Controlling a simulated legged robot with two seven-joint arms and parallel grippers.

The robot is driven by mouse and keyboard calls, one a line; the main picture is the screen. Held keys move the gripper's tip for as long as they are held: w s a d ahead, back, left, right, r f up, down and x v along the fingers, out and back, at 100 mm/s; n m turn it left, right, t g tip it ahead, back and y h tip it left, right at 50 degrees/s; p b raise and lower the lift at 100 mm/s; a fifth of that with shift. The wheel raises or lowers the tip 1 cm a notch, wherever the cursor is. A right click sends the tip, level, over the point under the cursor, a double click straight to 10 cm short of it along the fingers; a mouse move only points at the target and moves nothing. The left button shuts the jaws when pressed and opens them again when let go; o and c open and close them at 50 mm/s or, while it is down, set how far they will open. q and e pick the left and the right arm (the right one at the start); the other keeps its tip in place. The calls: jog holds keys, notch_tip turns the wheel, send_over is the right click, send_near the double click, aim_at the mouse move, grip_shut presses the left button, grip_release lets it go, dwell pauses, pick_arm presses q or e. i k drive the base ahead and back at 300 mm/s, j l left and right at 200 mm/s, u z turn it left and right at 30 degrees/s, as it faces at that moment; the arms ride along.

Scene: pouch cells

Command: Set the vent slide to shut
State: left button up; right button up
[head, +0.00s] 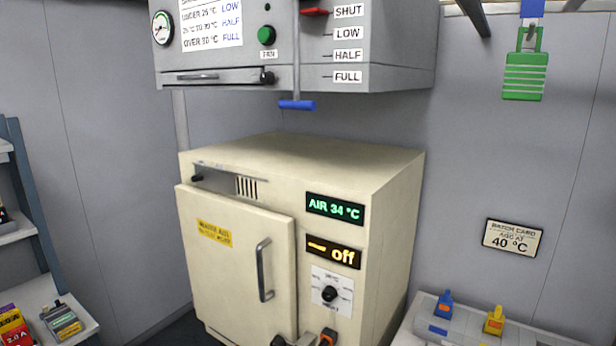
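A black slide knob (197,178) sits at the left end of a slot on the top front of the cream oven (390,230). Right of it, dark vent slits (247,187) show uncovered. On the grey cabinet (400,45) above, a red pointer (314,12) stands level with the SHUT label (348,11); LOW, HALF and FULL are below. A rod with a blue handle (297,105) hangs beneath the labels. I cannot tell from the picture which one is the vent slide. Neither gripper can be made out.
The oven displays read AIR 34 °C (335,209) and off (333,252). The oven door (235,265) appears slightly ajar. A green padlock (524,76) hangs at upper right. Small dark and orange parts (328,337) at the bottom edge are unclear. Space before the cabinet is clear.

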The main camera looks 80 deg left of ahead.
aim_at(214, 180)
jog(key=u, duration=3.35)
